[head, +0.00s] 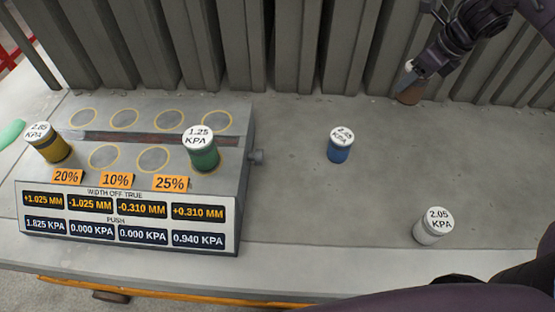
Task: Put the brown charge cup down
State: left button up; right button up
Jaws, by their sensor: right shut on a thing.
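The brown charge cup (410,92) is at the back right of the grey bench, close to the ribbed wall panels. My right gripper (409,80) comes in from the upper right and is shut on the brown cup from above. The cup looks at or just above the bench surface; I cannot tell whether it touches. Its top is partly hidden by the gripper. My left gripper is not in view.
A blue cup (340,146) and a white cup (433,226) stand on the bench (300,200). The panel mould block (130,192) at left holds a yellow cup (49,143) and a green cup (201,150). Ribbed panels (290,45) bound the back.

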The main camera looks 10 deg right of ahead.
jog(key=shift+f+b, duration=5.45)
jog(key=shift+f, duration=4.55)
jog(key=shift+f, duration=0.1)
jog(key=o, duration=1.3)
jog(key=shift+c, duration=0.2)
